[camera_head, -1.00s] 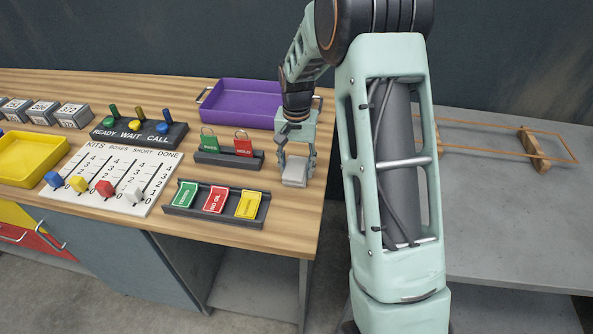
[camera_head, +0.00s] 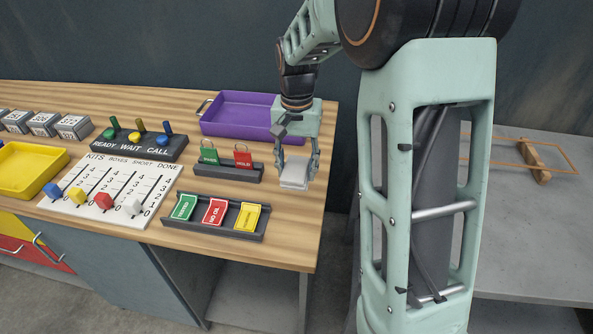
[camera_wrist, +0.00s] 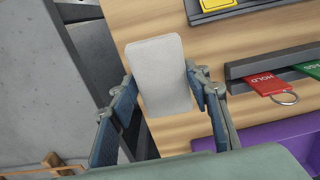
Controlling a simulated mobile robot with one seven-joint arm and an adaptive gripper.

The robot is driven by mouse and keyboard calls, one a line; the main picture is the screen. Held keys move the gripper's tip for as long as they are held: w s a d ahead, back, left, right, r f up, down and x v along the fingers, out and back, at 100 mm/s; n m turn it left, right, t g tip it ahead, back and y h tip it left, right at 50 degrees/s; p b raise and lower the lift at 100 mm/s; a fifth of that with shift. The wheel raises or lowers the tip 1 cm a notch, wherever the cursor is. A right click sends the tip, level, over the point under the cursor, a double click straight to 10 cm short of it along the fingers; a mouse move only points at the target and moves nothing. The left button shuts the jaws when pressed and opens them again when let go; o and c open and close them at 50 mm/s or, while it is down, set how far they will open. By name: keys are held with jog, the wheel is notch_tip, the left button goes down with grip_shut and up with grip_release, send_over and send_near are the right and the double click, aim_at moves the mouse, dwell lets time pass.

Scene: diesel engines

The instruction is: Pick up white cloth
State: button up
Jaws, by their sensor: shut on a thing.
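The white cloth (camera_head: 294,172) is a small folded block near the right end of the wooden bench. My gripper (camera_head: 297,166) points down over it, with a finger on either side. The wrist view shows the pale cloth (camera_wrist: 160,72) between the two fingers of my gripper (camera_wrist: 165,95), which is shut on it. The part of the cloth nearest my palm is hidden. I cannot tell whether it is clear of the bench top.
Left of the cloth are a dark rack with green and red tags (camera_head: 227,172) and a tray of coloured cards (camera_head: 217,217). A purple tray (camera_head: 235,125) stands behind. The bench's right edge is close. A grey table (camera_head: 525,245) stands at right.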

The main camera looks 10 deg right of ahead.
aim_at(303, 179)
jog(key=s+a+r, duration=0.2)
jog(key=s+r, duration=0.2)
jog(key=s, duration=0.5)
jog(key=w+n+p, duration=0.1)
jog(key=p, duration=0.1)
jog(key=w+d+f+n+p, duration=0.1)
jog(key=w+p, duration=0.1)
jog(key=p, duration=0.1)
jog(key=w+d+f+n+p, duration=0.1)
jog(key=n+p, duration=0.1)
jog(key=p, duration=0.1)
jog(key=shift+w+d+f, duration=0.1)
jog(key=shift+w+d, duration=0.1)
jog(key=shift+d, duration=0.05)
jog(key=shift+w+d+f+n+p, duration=0.15)
jog(key=shift+f+n+p, duration=0.2)
jog(key=shift+p, duration=0.3)
jog(key=shift+f, duration=0.1)
